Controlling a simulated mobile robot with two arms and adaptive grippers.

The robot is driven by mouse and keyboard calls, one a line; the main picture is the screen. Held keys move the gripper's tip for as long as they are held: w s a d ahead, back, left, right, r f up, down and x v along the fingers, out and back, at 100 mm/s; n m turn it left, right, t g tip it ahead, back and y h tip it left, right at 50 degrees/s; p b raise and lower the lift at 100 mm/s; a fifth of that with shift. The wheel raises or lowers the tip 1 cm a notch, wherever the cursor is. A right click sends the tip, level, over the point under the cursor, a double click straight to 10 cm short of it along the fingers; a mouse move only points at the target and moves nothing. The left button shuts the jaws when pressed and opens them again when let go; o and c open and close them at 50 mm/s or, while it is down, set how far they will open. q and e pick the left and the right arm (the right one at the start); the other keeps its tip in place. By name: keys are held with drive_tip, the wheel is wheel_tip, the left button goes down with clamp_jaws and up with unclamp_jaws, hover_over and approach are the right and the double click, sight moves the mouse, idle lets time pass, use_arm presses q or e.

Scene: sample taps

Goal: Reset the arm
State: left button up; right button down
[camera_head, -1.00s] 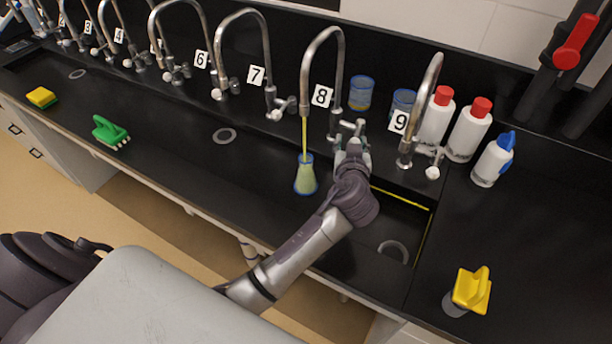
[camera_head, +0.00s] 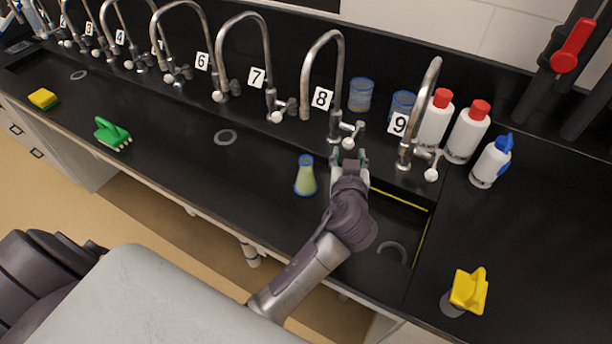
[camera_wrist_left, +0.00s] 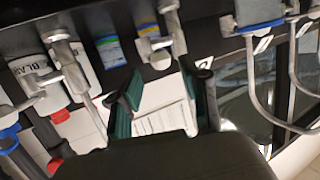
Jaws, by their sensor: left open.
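My left gripper (camera_head: 349,160) is open and empty, just in front of and below the handle (camera_head: 351,132) of tap 8 (camera_head: 340,75), with a small gap seeming to lie between them. In the left wrist view its two green-padded fingers (camera_wrist_left: 165,90) are spread with nothing between them. A flask (camera_head: 305,178) with yellow-green liquid stands upright in the sink, below the spout of tap 8 and left of my gripper. No stream comes from the spout. My right gripper is not in view.
Tap 9 (camera_head: 431,90) and white red-capped bottles (camera_head: 469,132) stand right of my gripper. Blue-rimmed beakers (camera_head: 360,95) are behind. A green brush (camera_head: 112,134), a sponge (camera_head: 44,98) and a yellow-topped item (camera_head: 468,291) lie farther off. Tap 7 (camera_head: 262,60) is left.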

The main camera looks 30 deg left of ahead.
use_arm(q)
drive_tip(key=shift+v, duration=0.8)
